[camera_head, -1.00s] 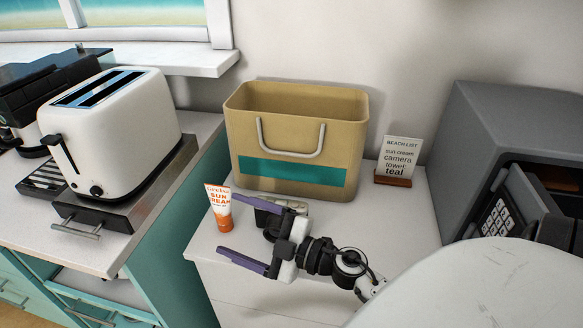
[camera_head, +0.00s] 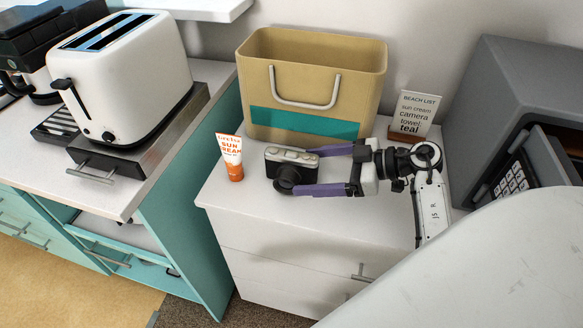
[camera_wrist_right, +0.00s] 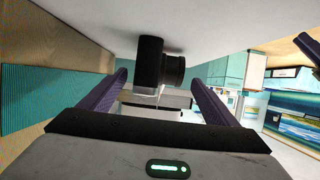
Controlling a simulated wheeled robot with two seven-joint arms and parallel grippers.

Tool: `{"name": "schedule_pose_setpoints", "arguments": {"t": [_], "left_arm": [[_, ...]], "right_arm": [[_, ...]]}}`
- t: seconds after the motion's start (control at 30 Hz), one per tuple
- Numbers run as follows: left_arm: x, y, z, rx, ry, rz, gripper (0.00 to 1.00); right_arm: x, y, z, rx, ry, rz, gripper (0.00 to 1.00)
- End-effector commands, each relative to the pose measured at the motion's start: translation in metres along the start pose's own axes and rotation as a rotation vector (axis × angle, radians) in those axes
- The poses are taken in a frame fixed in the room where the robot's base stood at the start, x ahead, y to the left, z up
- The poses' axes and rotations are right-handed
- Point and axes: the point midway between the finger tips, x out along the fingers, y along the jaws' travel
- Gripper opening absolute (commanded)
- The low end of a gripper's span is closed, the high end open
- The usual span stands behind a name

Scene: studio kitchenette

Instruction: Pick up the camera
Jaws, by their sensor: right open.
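The camera (camera_head: 290,155), black and silver with a dark round lens towards me, stands on the white cabinet top in front of the beige bag. My right gripper (camera_head: 304,170) is open. Its two purple fingers reach in from the right, one at the back side and one at the lens side of the camera. In the right wrist view the camera (camera_wrist_right: 150,62) shows ahead, between the open fingers (camera_wrist_right: 160,88); I see no grip on it. My left gripper is outside the head view; a purple piece at the right wrist view's upper right edge may be its finger.
The beige bag (camera_head: 310,65) with a teal stripe stands close behind the camera. An orange and white sun cream tube (camera_head: 231,160) stands to its left. A list card (camera_head: 414,113) and a grey safe (camera_head: 500,90) are right. A toaster (camera_head: 125,75) is far left.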

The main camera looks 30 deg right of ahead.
Motion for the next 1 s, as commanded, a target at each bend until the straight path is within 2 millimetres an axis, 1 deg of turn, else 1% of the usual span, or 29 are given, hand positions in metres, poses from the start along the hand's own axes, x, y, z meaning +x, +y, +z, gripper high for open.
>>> {"name": "schedule_pose_setpoints", "arguments": {"t": [0.13,0.3,0.4,0.5,0.67,0.7,0.97,1.0], "left_arm": [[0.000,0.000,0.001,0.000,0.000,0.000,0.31],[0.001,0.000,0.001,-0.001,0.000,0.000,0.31],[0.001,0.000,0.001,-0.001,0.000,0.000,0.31],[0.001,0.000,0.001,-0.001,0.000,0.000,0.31],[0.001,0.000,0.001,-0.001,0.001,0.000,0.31],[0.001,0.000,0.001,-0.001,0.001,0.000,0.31],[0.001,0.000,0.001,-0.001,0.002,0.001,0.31],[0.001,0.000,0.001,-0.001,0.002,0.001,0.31]], "right_arm": [[0.013,0.000,-0.001,0.000,0.003,-0.001,0.83],[0.040,0.000,-0.001,0.001,0.004,-0.001,0.83],[0.050,0.000,-0.001,-0.001,0.003,-0.001,0.83],[0.054,-0.001,0.000,-0.002,0.001,-0.001,0.83],[0.054,-0.001,0.000,-0.003,0.000,-0.001,0.83],[0.054,-0.001,0.000,-0.003,0.000,-0.001,0.81],[0.054,0.000,0.000,-0.002,0.000,0.000,0.37],[0.054,0.000,0.000,-0.002,0.000,0.000,0.30]]}}
